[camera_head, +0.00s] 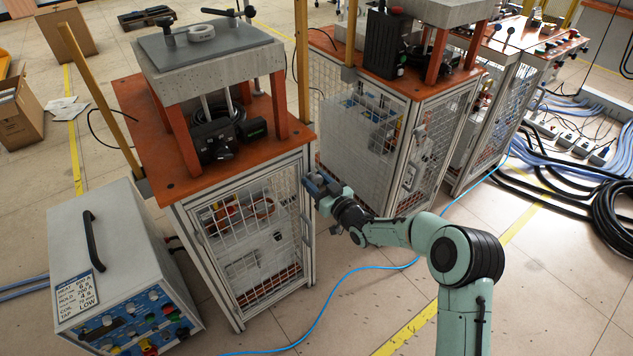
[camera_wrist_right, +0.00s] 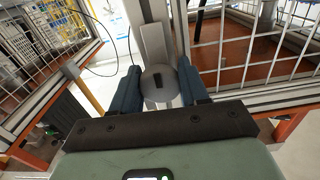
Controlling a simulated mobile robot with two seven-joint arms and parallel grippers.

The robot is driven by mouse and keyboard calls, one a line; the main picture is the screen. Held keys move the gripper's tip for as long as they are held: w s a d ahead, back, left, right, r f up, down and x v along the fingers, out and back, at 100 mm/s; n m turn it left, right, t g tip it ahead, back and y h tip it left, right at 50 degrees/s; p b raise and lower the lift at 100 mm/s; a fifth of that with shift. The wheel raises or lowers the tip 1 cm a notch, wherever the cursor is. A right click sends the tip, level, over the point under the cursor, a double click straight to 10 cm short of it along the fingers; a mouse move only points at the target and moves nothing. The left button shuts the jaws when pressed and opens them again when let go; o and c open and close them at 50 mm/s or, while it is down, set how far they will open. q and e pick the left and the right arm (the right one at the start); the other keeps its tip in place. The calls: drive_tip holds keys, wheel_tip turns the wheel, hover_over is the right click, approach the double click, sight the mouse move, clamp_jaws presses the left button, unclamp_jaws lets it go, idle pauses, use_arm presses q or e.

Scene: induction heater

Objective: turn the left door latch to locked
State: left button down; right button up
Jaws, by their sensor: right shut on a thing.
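The left cabinet has a mesh door (camera_head: 250,235) in a grey frame, and the door looks closed. Its latch (camera_wrist_right: 153,42) is a grey lever with a round hub, on the frame post. In the right wrist view the lever points to the top of the picture, in line with the post. My right gripper (camera_head: 316,187) is at the door's right edge in the head view. Its two blue fingers (camera_wrist_right: 160,90) are shut around the latch hub, one on each side. In the head view the gripper hides part of the latch. My left gripper is not in view.
A control box (camera_head: 120,260) with a black handle stands left of the cabinet. A second mesh cabinet (camera_head: 355,150) stands close behind on the right. A blue cable (camera_head: 340,283) runs across the floor below my right arm. Black cables (camera_head: 612,212) lie coiled at far right.

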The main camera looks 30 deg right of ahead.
drive_tip(key=m+p, duration=0.2)
drive_tip(key=m, duration=0.3)
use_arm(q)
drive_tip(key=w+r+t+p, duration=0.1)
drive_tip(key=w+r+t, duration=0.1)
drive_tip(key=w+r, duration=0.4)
use_arm(e)
drive_tip(key=m, duration=0.3)
drive_tip(key=shift+m, duration=0.3)
drive_tip(key=m+p, duration=0.1)
drive_tip(key=m, duration=0.2)
drive_tip(key=shift+m, duration=0.3)
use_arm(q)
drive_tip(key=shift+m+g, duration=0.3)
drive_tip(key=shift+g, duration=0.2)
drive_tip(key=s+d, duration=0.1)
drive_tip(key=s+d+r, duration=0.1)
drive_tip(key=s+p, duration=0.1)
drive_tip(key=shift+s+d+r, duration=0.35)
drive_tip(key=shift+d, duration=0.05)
use_arm(e)
drive_tip(key=m, duration=0.5)
drive_tip(key=shift+a, duration=0.15)
drive_tip(key=shift+m, duration=0.3)
drive_tip(key=o, duration=1)
drive_tip(key=shift+r, duration=0.1)
